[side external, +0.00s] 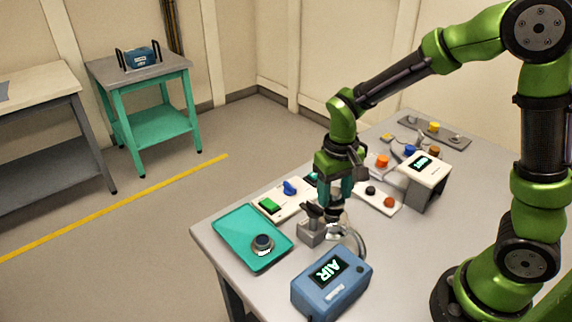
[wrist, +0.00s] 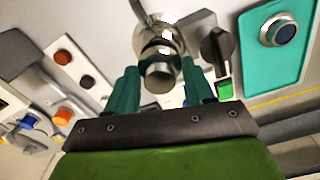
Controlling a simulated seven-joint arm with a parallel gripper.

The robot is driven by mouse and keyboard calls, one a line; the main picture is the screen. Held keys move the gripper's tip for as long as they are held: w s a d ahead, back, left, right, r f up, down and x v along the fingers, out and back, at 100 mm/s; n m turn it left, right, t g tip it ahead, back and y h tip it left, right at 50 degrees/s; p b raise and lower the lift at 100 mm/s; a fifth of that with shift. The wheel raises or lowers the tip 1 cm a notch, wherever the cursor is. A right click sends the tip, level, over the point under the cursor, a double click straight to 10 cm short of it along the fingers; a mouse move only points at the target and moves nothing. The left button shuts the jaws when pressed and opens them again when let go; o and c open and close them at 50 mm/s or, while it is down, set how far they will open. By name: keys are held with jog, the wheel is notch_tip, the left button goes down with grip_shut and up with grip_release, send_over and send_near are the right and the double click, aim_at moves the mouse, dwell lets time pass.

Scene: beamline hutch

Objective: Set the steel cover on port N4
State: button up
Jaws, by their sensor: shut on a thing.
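My gripper (side external: 336,205) points down over the near part of the bench, and its teal fingers show in the wrist view (wrist: 160,68). They are closed around a shiny steel cylindrical piece (wrist: 158,76), which looks like the steel cover. Just beyond it in the wrist view is more rounded bright metal (wrist: 152,38); I cannot tell whether the two touch. No N4 label is readable, so I cannot tell which fitting is that port. A teal tray (side external: 236,224) holds a dark round piece with a silver rim (side external: 263,243), also in the wrist view (wrist: 279,30).
A blue box reading AIR (side external: 330,284) stands at the near edge, beside a curved metal pipe (side external: 352,240). A grey block with a black lever (side external: 312,228) is close left of my gripper. Button panels (side external: 378,196) and a white display box (side external: 426,178) stand behind.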

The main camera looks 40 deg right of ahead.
jog(key=shift+f, duration=0.2)
jog(key=o, duration=1.1)
jog(key=shift+r, duration=0.1)
notch_tip(320, 180, up, 16)
jog(key=s+t, duration=0.2)
jog(key=s, duration=0.1)
jog(key=s+t+y, duration=0.1)
jog(key=s+t, duration=0.1)
jog(key=s, duration=0.2)
jog(key=s+m+t+y, duration=0.1)
jog(key=s+t, duration=0.2)
jog(key=s, duration=0.1)
jog(key=shift+d+r, duration=0.1)
